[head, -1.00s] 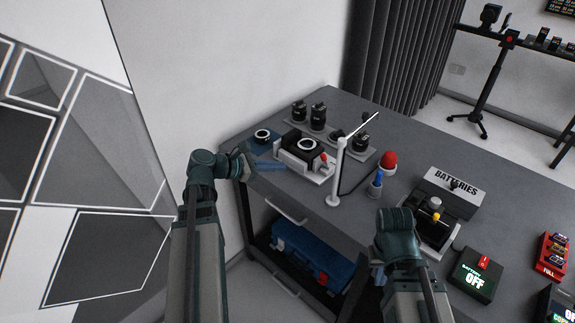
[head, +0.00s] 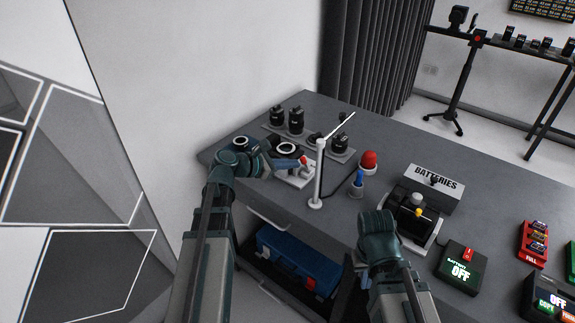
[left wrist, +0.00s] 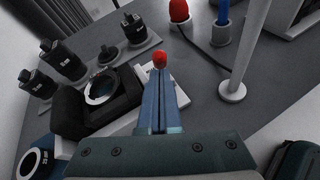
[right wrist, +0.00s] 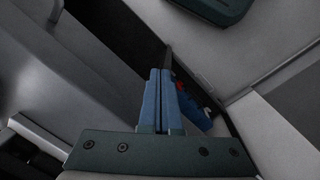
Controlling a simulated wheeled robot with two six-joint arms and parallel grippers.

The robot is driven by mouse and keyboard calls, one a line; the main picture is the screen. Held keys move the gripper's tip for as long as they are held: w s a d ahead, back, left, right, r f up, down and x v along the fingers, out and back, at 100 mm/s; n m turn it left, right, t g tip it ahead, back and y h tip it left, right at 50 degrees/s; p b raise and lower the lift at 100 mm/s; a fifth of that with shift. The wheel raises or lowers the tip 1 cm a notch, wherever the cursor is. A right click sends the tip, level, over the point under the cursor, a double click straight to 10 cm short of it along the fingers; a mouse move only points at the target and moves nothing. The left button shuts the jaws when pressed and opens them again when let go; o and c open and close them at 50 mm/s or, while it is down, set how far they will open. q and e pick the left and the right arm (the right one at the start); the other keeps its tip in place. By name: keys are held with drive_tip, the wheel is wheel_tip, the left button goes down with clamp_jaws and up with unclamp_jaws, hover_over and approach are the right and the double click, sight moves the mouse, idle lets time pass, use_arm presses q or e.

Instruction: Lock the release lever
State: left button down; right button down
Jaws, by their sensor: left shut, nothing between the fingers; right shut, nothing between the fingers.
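The release lever shows as a red knob (head: 303,160) on a white mount with a dark block and a ring (head: 287,149) on the dark table. In the left wrist view the red knob (left wrist: 160,58) is straight beyond the tips of my left gripper (left wrist: 160,74). I cannot tell if they touch. My left gripper (head: 295,164) is shut and empty, and its hand hides part of the mount. The ring (left wrist: 102,90) also shows there, to the left of the fingers. My right gripper (right wrist: 163,74) is shut and empty, low at the table's front edge; its hand hides its fingers in the head view.
A white post (head: 319,175) with a thin arm stands right of the mount. A red dome (head: 369,160) and a blue cylinder (head: 357,181) are beyond it. Several black lenses (head: 296,121) stand behind. A battery station (head: 433,185) sits to the right. A blue toolbox (head: 297,262) is below.

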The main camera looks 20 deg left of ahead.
use_arm(q)
drive_tip(key=shift+r, duration=0.1)
drive_tip(key=shift+w+d+r+g+p, duration=0.1)
drive_tip(key=shift+w+r+g+p, duration=0.45)
drive_tip(key=shift+p, duration=1.2)
drive_tip(key=w+g+y+p, duration=0.1)
drive_tip(key=g+p, duration=0.1)
drive_tip(key=p, duration=0.1)
drive_tip(key=w+d+r+n+g+y+p, duration=0.1)
drive_tip(key=w+g+p, duration=0.1)
drive_tip(key=p, duration=0.1)
drive_tip(key=w+g+y+p, duration=0.1)
drive_tip(key=g+p, duration=0.1)
drive_tip(key=p, duration=0.2)
drive_tip(key=shift+w+d+r+n+y, duration=0.2)
drive_tip(key=shift+d+r+n+y, duration=0.1)
drive_tip(key=shift+d, duration=0.05)
drive_tip(key=shift+r, duration=0.1)
drive_tip(key=shift+r+p, duration=0.7)
drive_tip(key=shift+p, duration=0.15)
